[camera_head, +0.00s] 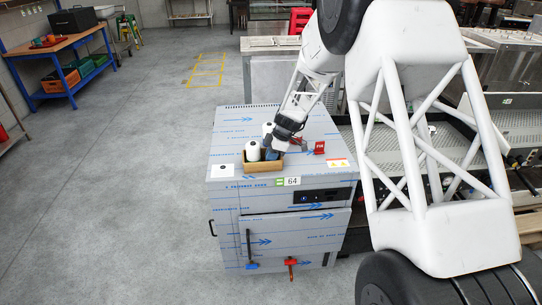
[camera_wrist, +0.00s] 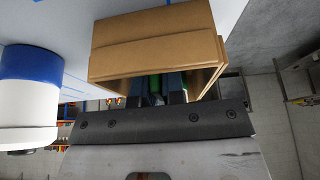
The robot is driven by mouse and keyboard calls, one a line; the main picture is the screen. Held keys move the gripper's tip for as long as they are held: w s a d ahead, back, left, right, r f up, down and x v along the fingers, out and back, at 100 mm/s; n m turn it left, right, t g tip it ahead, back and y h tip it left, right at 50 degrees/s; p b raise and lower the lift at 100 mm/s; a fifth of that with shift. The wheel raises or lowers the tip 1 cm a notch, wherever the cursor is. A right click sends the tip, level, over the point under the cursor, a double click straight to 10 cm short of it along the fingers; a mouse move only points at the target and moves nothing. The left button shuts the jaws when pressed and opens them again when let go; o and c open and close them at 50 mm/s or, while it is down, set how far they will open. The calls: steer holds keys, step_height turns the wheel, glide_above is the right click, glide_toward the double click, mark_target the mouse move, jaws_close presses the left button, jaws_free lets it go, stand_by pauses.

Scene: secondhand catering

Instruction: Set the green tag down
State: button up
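My gripper (camera_head: 271,153) points down into a small open cardboard box (camera_head: 262,167) on top of the film-wrapped cabinet. In the wrist view the box (camera_wrist: 155,45) surrounds the fingertips of my gripper (camera_wrist: 157,88). The dark fingers are close together, with a narrow strip of green, which looks like the green tag (camera_wrist: 157,84), between them. Most of the tag is hidden by the fingers and the box. Whether it touches the box floor cannot be told.
The cabinet top (camera_head: 232,133) has free room at the back left. A white roll (camera_head: 252,151) stands beside the box, and another (camera_head: 268,129) is behind it. A red item (camera_head: 319,148) and a white card (camera_head: 222,170) are also on top.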

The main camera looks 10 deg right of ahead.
steer(key=o, duration=0.4)
steer(key=shift+c, duration=0.2)
steer(key=shift+r, duration=0.15)
steer(key=v, duration=1.2)
steer(key=shift+s+r, duration=0.1)
stand_by(0.4)
